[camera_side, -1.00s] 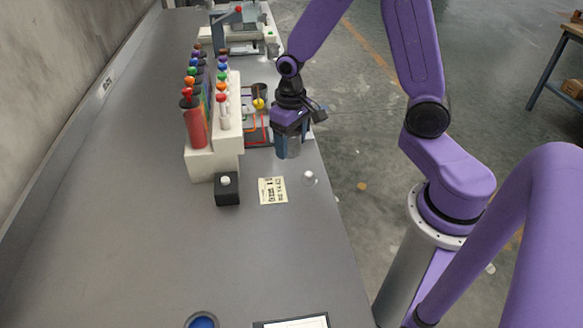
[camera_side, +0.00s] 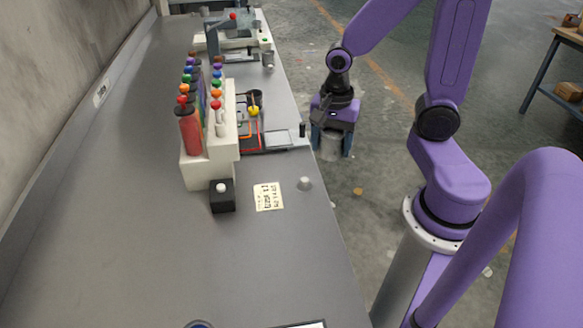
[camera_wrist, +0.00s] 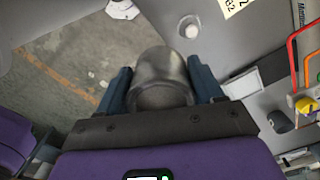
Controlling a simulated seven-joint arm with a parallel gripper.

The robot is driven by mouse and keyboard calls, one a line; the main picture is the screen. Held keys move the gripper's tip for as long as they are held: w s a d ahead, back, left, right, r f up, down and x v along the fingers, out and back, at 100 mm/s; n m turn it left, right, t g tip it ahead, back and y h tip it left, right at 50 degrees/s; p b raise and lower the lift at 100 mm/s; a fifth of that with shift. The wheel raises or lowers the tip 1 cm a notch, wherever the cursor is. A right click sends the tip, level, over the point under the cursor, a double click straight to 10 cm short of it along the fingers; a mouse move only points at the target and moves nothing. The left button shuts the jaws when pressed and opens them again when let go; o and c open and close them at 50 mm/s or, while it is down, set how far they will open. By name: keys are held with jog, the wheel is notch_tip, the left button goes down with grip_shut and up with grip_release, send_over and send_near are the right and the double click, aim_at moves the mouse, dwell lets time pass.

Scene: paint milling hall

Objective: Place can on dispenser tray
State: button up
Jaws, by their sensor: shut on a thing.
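My gripper (camera_side: 331,138) is shut on a grey metal can (camera_side: 330,148), which hangs upright beyond the bench's right edge, above the floor. In the wrist view the can (camera_wrist: 160,75) sits between the two blue fingers of my gripper (camera_wrist: 160,92). The white dispenser (camera_side: 215,153) stands on the bench to the left, with coloured bottles and knobs along it. A flat grey plate (camera_side: 278,139) lies beside it in a dark frame, empty; I cannot tell if it is the dispenser tray. It also shows in the wrist view (camera_wrist: 241,82).
A silver knob (camera_side: 304,183), a printed note (camera_side: 268,196) and a black box with a white button (camera_side: 222,197) sit nearer. The front of the bench (camera_side: 200,270) is mostly clear.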

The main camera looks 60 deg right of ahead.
aim_at(291, 169)
jog(key=shift+s+d+r+m, duration=0.1)
jog(key=shift+s+d+m, duration=0.1)
jog(key=shift+s+m, duration=0.5)
jog(key=shift+w, duration=0.15)
jog(key=shift+w+d+f, duration=0.1)
jog(key=shift+w+f, duration=0.1)
jog(key=shift+w, duration=0.3)
jog(key=shift+w+f, duration=0.2)
jog(key=shift+w, duration=0.25)
jog(key=w+f, duration=0.2)
jog(key=w, duration=0.1)
jog(key=w+d+f, duration=0.1)
jog(key=w+f, duration=0.1)
jog(key=w, duration=0.1)
jog(key=w+f, duration=0.3)
jog(key=w, duration=0.1)
jog(key=shift+d, duration=0.15)
jog(key=shift+w+f, duration=0.5)
jog(key=shift+w+d+f, duration=0.1)
jog(key=shift+w+f, duration=0.05)
jog(key=shift+f, duration=0.1)
jog(key=shift+w+f, duration=0.15)
jog(key=shift+f, duration=0.7)
jog(key=shift+w+f, duration=0.15)
jog(key=shift+f, duration=0.65)
jog(key=shift+f, duration=0.15)
